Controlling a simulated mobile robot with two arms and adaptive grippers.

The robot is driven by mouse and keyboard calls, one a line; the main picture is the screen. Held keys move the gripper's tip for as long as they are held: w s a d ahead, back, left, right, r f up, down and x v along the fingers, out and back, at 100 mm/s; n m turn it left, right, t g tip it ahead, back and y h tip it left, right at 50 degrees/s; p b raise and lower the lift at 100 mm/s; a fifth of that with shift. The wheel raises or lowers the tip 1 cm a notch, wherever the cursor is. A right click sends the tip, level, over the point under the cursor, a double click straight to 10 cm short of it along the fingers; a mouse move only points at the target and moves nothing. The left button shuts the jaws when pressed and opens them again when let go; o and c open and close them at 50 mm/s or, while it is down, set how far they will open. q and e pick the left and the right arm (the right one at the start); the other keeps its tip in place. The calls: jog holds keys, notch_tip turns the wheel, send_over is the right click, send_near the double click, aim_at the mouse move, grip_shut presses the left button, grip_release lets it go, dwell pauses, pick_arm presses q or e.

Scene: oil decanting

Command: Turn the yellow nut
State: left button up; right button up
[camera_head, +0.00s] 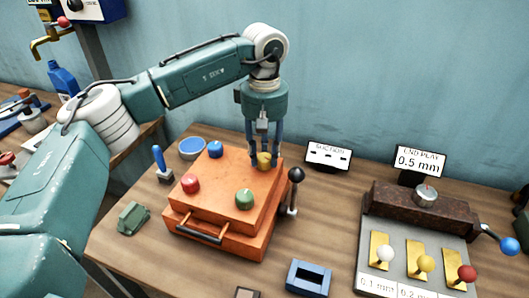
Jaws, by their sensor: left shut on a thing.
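The yellow nut (264,160) sits on the top of the orange box (228,232) near its back right corner. My left gripper (263,157) points straight down from above, with its fingers around the yellow nut, shut on it. The fingers partly hide the nut. A red nut (191,183), a blue nut (215,149) and a green nut (244,198) stand on the same box top. My right gripper is not in view.
A black-knobbed lever (294,186) stands close to the box's right side. A blue bowl (192,147), a blue-handled tool (160,160) and a green block (133,217) lie left. A blue tray (309,277) lies in front. A fixture with coloured knobs (425,263) stands right.

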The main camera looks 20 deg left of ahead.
aim_at(263, 156)
pick_arm(q)
jog(key=o, duration=1.1)
jog(key=shift+w+a+r, duration=0.1)
jog(key=shift+r, duration=0.05)
jog(key=shift+o, duration=0.2)
notch_tip(263, 156, up, 12)
